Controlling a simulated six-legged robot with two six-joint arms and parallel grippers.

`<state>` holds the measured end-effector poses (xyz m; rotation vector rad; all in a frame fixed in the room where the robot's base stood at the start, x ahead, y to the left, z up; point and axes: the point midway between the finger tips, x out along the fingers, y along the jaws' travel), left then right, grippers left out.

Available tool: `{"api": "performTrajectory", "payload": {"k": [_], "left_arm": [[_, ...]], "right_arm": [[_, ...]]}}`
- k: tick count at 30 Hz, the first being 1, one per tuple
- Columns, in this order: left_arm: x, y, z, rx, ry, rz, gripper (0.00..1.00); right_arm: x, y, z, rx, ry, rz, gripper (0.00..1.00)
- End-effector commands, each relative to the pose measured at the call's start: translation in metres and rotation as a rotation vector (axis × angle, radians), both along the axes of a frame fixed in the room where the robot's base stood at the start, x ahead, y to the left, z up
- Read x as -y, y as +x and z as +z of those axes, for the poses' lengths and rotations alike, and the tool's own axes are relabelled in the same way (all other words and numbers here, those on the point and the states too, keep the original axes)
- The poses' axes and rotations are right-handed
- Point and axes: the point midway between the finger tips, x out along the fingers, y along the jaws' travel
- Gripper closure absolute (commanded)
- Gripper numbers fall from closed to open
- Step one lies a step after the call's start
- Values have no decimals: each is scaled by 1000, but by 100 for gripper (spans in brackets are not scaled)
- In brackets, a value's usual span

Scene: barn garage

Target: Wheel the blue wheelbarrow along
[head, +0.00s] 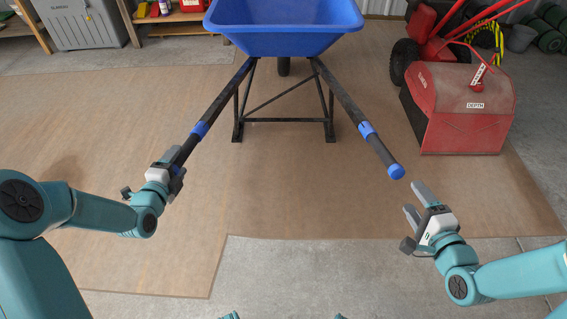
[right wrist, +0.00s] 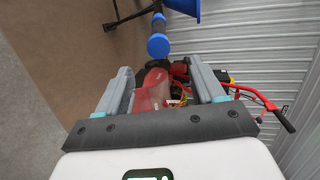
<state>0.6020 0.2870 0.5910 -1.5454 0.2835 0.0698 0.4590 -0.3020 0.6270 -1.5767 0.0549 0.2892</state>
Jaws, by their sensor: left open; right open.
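The blue wheelbarrow (head: 285,42) stands at the top middle of the head view, its two dark handles pointing towards me. My left gripper (head: 172,168) is open at the near end of the left handle (head: 216,108), which runs in between its fingers; whether they touch it I cannot tell. My right gripper (head: 416,198) is open and empty, just short of and to the right of the right handle's blue end (head: 396,172). In the right wrist view that blue end (right wrist: 158,46) shows beyond the open fingers (right wrist: 160,74), apart from them.
A red machine (head: 457,110) with black wheels stands on the right, beyond my right gripper. A grey case (head: 88,25) and a wooden shelf (head: 185,15) are at the back left. The brown floor mat (head: 240,190) around the wheelbarrow's legs is clear.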

Motion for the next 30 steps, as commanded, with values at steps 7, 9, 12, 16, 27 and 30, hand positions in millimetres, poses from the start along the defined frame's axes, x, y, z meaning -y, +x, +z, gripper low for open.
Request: {"api": "performTrajectory", "payload": {"k": [7, 9, 12, 16, 27, 30], "left_arm": [[0, 0, 0, 0, 0, 0, 32], [0, 0, 0, 0, 0, 0, 32], [0, 0, 0, 0, 0, 0, 32], [0, 0, 0, 0, 0, 0, 32], [0, 0, 0, 0, 0, 0, 32], [0, 0, 0, 0, 0, 0, 32]], "right_arm": [[3, 14, -6, -5, -1, -11, 32], [1, 23, -8, -5, -1, -11, 32], [-1, 36, -11, -6, -1, -10, 32], [-3, 53, -15, -5, -1, -11, 32], [-10, 100, -26, -6, -1, -11, 32], [-12, 113, -29, -7, -1, -10, 32]]}}
